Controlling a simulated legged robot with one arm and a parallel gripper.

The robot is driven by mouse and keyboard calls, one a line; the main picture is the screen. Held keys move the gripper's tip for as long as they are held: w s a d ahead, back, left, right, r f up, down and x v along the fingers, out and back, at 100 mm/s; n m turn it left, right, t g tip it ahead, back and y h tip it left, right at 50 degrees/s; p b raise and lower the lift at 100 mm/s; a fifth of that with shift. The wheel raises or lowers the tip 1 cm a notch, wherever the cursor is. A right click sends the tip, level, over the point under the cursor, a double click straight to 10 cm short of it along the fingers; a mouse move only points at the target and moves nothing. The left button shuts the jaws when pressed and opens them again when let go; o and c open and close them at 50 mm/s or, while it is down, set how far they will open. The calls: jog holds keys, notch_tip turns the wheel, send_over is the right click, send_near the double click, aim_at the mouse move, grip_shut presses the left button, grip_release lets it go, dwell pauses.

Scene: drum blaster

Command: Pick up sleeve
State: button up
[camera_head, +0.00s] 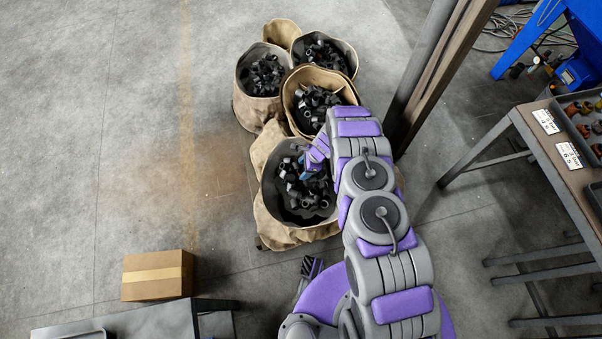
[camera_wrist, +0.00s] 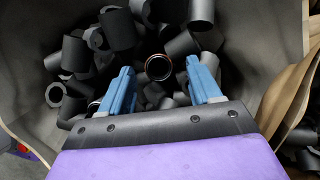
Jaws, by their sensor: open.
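Many black, short tube-shaped sleeves (camera_wrist: 117,30) lie in a loose heap inside an open canvas sack (camera_wrist: 30,100). In the wrist view, one sleeve (camera_wrist: 158,67) with a coppery rim faces up between my gripper's fingers. My gripper (camera_wrist: 161,84) has two blue fingers, spread open and empty, pointing into the heap. I cannot tell whether the fingertips touch any sleeve. In the head view, my gripper (camera_head: 308,170) reaches into the nearest sack (camera_head: 272,180) over its sleeves (camera_head: 305,198). My arm hides the sack's right side.
More sacks of black parts stand behind, including a tan one (camera_head: 291,88) and a grey one (camera_head: 243,88). A brown post (camera_head: 440,75) rises close to the right of my arm. A cardboard box (camera_head: 158,276) sits at lower left. A workbench (camera_head: 560,160) stands right. The left floor is clear.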

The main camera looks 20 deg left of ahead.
jog(key=x, duration=0.2)
jog(key=shift+a+f, duration=0.2)
jog(key=shift+f, duration=0.2)
grip_shut()
